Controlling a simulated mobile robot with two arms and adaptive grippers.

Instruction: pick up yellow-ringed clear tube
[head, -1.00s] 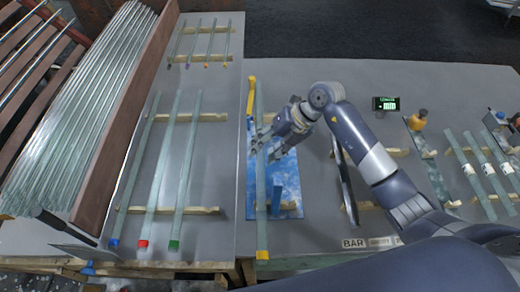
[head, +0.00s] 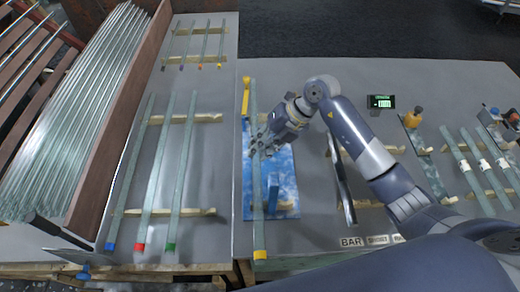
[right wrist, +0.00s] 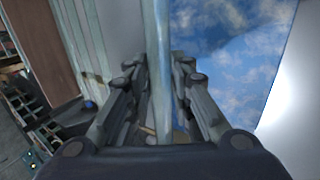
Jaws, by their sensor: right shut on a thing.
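The yellow-ringed clear tube (head: 257,220) lies lengthwise over a blue-and-white mat (head: 283,165), with its yellow ring (head: 260,255) at the near end. My right gripper (head: 262,145) is at the tube's middle, over the mat, with its fingers on both sides of the glass. In the right wrist view the tube (right wrist: 158,60) runs between the two fingers of the right gripper (right wrist: 160,85), which is shut on it. I cannot tell whether the tube is lifted off its rest. My left gripper is not in view.
Tubes with blue, red and green ends (head: 145,190) lie on wooden rests to the left. A brown-walled bin of glass tubes (head: 65,120) stands at far left. A dark bar (head: 341,180) lies right of the mat. White-labelled tubes (head: 475,160) lie at the right.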

